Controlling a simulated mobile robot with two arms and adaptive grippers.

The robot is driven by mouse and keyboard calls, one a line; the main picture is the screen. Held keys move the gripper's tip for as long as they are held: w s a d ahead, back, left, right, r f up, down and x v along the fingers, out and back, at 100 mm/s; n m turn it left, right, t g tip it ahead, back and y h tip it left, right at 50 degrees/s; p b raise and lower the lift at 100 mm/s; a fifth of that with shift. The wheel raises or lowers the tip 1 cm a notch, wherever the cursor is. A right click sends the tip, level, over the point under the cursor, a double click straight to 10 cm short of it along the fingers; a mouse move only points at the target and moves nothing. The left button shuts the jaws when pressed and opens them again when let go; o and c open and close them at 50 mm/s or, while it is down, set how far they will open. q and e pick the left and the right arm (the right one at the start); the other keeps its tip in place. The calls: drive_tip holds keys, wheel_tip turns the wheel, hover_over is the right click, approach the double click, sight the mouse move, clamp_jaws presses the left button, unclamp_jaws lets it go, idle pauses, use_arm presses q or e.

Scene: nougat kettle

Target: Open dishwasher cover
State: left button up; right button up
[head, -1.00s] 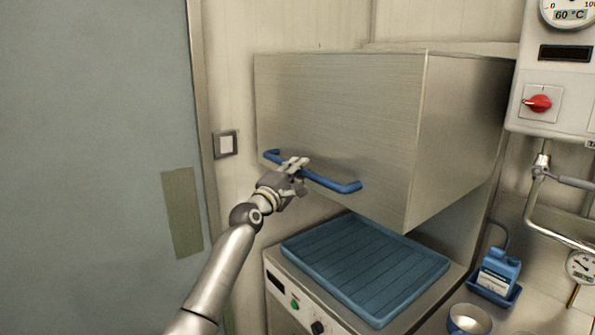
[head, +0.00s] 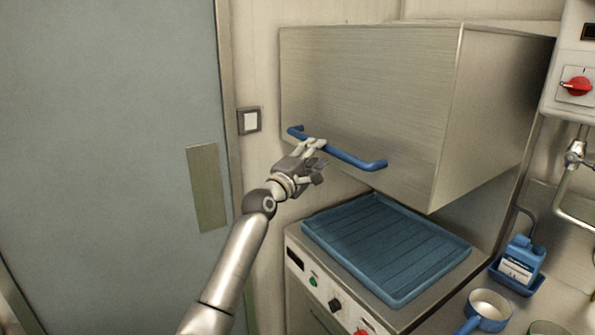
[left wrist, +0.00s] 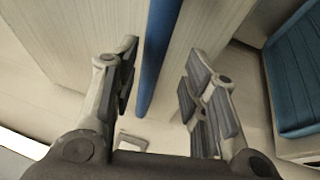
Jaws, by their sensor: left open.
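The dishwasher cover (head: 370,90) is a brushed steel hood in the head view. It stands raised, with a wide gap above the blue tray (head: 385,250) on the machine's top. A blue bar handle (head: 355,158) runs along its lower front edge. My left gripper (head: 316,157) is open at the left half of this handle. In the left wrist view the handle (left wrist: 158,50) runs between the two open fingers of the left gripper (left wrist: 165,85), with space on both sides. I cannot tell how deep it sits between them. My right gripper is not in view.
A grey door (head: 110,130) and a wall switch (head: 250,121) are at the left. A control box with a red knob (head: 576,86) hangs at upper right.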

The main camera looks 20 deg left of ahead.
use_arm(q)
drive_tip(key=v, duration=0.8)
drive_tip(key=shift+s, duration=0.25)
drive_tip(key=shift+a+f, duration=0.1)
drive_tip(key=shift+a, duration=0.05)
drive_tip(key=s+f+m+g+y+b, duration=0.1)
drive_tip(key=s+f+m+g+y, duration=0.2)
drive_tip(key=f, duration=1.8)
drive_tip(key=s+f+m+g+b, duration=0.1)
drive_tip(key=s+f+m+g, duration=0.2)
drive_tip(key=f, duration=1.9)
drive_tip(key=s+f+m+g+y+b, duration=0.1)
drive_tip(key=s+f+m+g, duration=0.15)
drive_tip(key=s+f, duration=0.7)
drive_tip(key=s+f+m+g+b, duration=0.1)
drive_tip(key=s+f+g, duration=0.35)
drive_tip(key=f, duration=0.75)
drive_tip(key=s+f+m+g, duration=0.1)
drive_tip(key=s+f+m, duration=0.2)
drive_tip(key=s+f, duration=0.4)
drive_tip(key=s+f+m+g+b, duration=0.1)
drive_tip(key=s+f, duration=0.5)
drive_tip(key=s, duration=1.6)
drive_tip(key=s+f+m+g+y, duration=0.1)
drive_tip(key=s+f+m+g, duration=0.2)
drive_tip(key=s, duration=1.2)
wheel_tip(320, 180, down, 5)
drive_tip(key=shift+s+r+m+b, duration=0.2)
drive_tip(key=shift+m+b, duration=0.1)
drive_tip(key=shift+m, duration=0.65)
